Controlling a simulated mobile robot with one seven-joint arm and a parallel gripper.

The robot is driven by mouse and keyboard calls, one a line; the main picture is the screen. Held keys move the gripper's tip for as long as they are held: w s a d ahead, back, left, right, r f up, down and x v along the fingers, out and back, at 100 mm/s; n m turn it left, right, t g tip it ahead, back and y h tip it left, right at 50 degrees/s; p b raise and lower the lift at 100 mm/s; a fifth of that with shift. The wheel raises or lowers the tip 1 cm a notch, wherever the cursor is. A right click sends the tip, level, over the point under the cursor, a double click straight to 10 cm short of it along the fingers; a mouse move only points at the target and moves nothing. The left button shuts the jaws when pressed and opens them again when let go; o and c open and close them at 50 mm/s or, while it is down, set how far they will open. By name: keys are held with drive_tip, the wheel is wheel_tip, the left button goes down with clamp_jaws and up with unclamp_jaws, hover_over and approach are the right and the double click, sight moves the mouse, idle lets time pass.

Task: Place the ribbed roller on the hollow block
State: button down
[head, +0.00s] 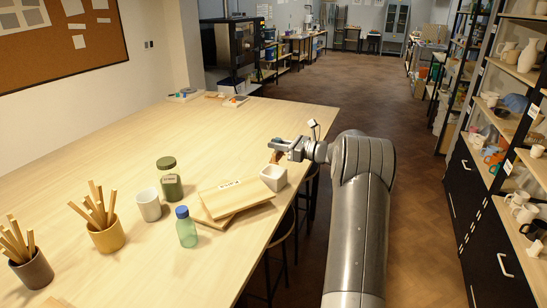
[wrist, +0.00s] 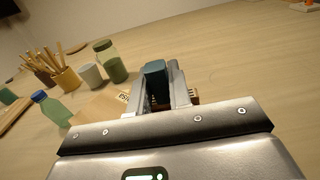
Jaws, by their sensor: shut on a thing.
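My gripper (head: 276,149) is above the table, shut on the ribbed roller. In the head view only a small brown part of the roller (head: 276,157) shows below the fingers. In the wrist view a brown ribbed end (wrist: 195,97) sticks out beside the right finger, and a dark teal piece (wrist: 155,73) shows between the fingers; I cannot tell whether it belongs to the roller. The hollow block (head: 273,180), pale with an open top, stands near the table's right edge. The roller is above it and appears apart. The block is hidden in the wrist view.
Stacked wooden boards (head: 236,199) lie left of the block. A blue-capped bottle (head: 187,231), a white cup (head: 149,206), a green jar (head: 170,184) and pots of sticks (head: 107,238) stand further left. The table (head: 215,130) behind the block is mostly clear.

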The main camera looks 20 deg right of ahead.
drive_tip(key=shift+w+a+f, duration=0.55)
drive_tip(key=shift+w+f, duration=0.05)
drive_tip(key=shift+f, duration=1.85)
drive_tip(key=shift+f, duration=0.1)
drive_tip(key=shift+s+f, duration=0.1)
drive_tip(key=shift+f, duration=0.6)
drive_tip(key=c, duration=1.3)
unclamp_jaws()
drive_tip(key=shift+r, duration=0.15)
